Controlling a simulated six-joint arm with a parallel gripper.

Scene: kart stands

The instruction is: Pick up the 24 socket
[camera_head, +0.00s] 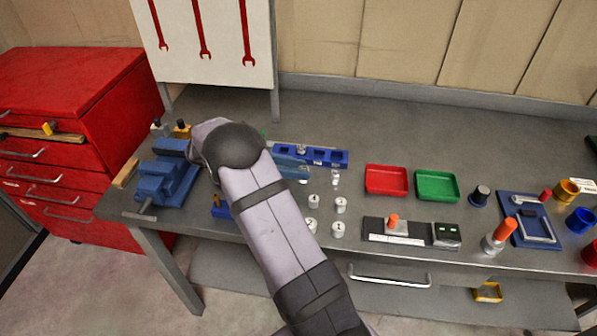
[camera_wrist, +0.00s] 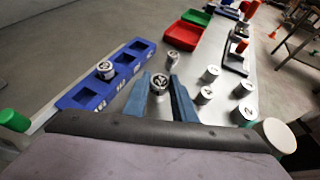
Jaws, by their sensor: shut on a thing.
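My gripper (camera_wrist: 160,92) is shut on a metal socket (camera_wrist: 159,82), which sits between its two blue fingers in the wrist view. The number on its top is too small to read surely. Other silver sockets stand on the bench: one (camera_wrist: 172,58) beyond my fingers and several to the right, such as this one (camera_wrist: 204,95).
The blue socket tray (camera_head: 335,157) has square pockets; one holds a socket (camera_wrist: 105,68). A red bin (camera_head: 386,180) and a green bin (camera_head: 437,185) stand to the right. A blue vise (camera_head: 165,180) is at left. Bare bench lies behind the tray.

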